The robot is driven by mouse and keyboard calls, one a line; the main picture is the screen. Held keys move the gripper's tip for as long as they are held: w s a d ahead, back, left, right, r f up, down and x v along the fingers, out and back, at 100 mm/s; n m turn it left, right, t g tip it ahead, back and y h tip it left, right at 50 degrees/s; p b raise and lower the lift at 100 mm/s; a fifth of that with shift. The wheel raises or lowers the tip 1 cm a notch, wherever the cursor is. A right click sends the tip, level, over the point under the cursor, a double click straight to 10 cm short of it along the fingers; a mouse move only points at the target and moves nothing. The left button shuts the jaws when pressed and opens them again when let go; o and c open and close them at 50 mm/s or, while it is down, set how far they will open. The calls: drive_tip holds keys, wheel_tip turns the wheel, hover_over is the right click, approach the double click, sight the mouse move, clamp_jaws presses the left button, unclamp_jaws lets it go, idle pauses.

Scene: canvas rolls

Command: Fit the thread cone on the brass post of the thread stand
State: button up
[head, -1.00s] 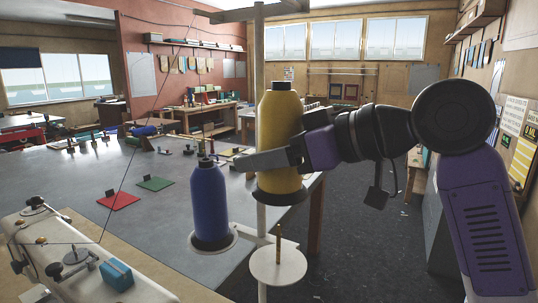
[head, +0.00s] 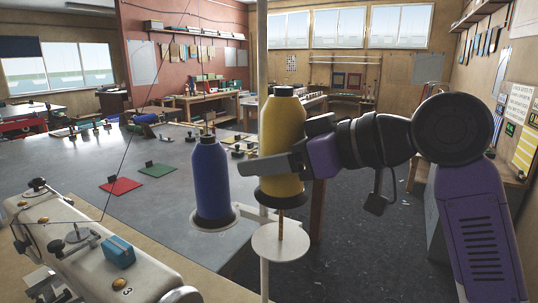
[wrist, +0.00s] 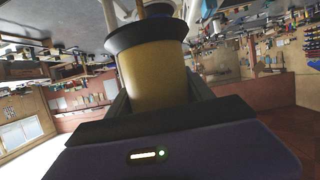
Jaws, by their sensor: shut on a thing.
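The yellow thread cone (head: 283,135), with a dark base and dark top, is upright in my gripper (head: 285,162), whose jaws are shut around its body. The thread stand has a white pole and a round white plate (head: 280,241). Its brass post (head: 281,224) rises from that plate directly below the cone in the head view. The post's tip meets the cone's base edge in the picture; I cannot tell whether it has entered. The wrist view shows the yellow cone (wrist: 153,78) between the fingers, its dark base toward the stand.
A blue thread cone (head: 211,180) stands on the stand's other plate, just left of my finger. A white sewing machine (head: 90,255) is at lower left. The grey table (head: 70,175) holds red and green squares. Open floor lies to the right.

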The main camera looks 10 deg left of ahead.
drive_tip(key=shift+f+b, duration=2.5)
drive_tip(key=shift+f, duration=2.1)
idle(1.0)
drive_tip(key=o, duration=1.7)
